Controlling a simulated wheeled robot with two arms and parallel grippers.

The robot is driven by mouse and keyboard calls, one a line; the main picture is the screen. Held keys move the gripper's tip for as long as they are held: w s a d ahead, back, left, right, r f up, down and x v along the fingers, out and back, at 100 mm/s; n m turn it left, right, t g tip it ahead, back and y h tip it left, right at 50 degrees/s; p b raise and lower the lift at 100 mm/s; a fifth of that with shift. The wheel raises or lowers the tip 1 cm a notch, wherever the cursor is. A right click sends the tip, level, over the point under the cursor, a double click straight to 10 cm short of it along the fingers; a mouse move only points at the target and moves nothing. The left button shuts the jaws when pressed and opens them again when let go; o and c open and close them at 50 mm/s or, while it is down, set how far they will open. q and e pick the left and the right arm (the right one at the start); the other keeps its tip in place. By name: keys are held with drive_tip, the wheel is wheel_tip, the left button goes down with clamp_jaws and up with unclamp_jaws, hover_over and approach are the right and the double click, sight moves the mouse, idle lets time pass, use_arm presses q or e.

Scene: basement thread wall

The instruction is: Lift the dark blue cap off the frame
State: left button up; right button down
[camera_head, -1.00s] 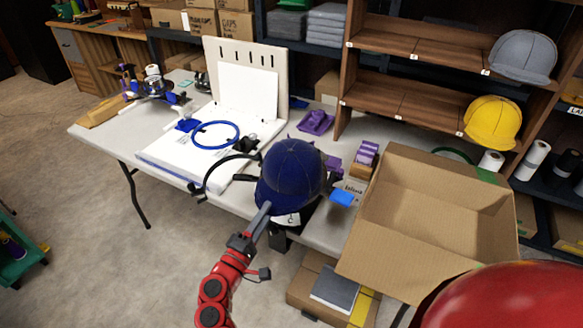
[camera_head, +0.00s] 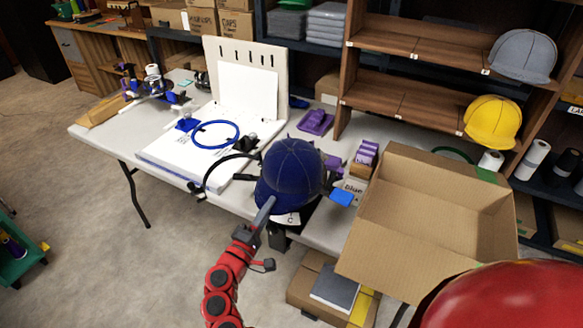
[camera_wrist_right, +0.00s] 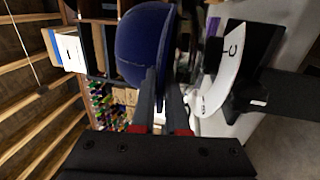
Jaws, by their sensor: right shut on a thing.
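The dark blue cap (camera_head: 291,165) is at the front edge of the table, over a black frame (camera_head: 278,240) with a white "C" label. The cap hides most of the frame. My right gripper (camera_head: 268,207) reaches up from below and is shut on the cap's near lower edge. In the right wrist view the cap (camera_wrist_right: 143,45) fills the space at the fingertips (camera_wrist_right: 160,78), beside the white "C" label (camera_wrist_right: 226,65). Whether the cap is clear of the frame cannot be told. My left gripper is not in view.
An open cardboard box (camera_head: 430,205) stands right of the cap. A blue hoop (camera_head: 214,134) lies on a white slab to the left. A grey cap (camera_head: 522,56) and a yellow cap (camera_head: 492,122) sit on the wooden shelves (camera_head: 400,95). Purple pieces (camera_head: 315,122) lie behind.

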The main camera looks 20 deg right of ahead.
drive_tip(key=shift+r, duration=0.1)
drive_tip(key=shift+s+a+r+p, duration=0.1)
drive_tip(key=shift+a+r+p, duration=0.05)
drive_tip(key=shift+r+p, duration=0.85)
drive_tip(key=shift+s+a+r+p, duration=0.15)
drive_tip(key=shift+r+p, duration=0.6)
drive_tip(key=shift+r, duration=0.4)
drive_tip(key=shift+s+a+r+p, duration=0.1)
drive_tip(key=shift+a+r+p, duration=0.05)
drive_tip(key=shift+r+p, duration=0.85)
drive_tip(key=shift+r, duration=0.1)
drive_tip(key=r+p, duration=0.2)
drive_tip(key=r, duration=0.2)
drive_tip(key=shift+s+a+p, duration=0.2)
drive_tip(key=shift+a+p, duration=0.05)
drive_tip(key=shift+p, duration=0.15)
drive_tip(key=shift+f, duration=0.1)
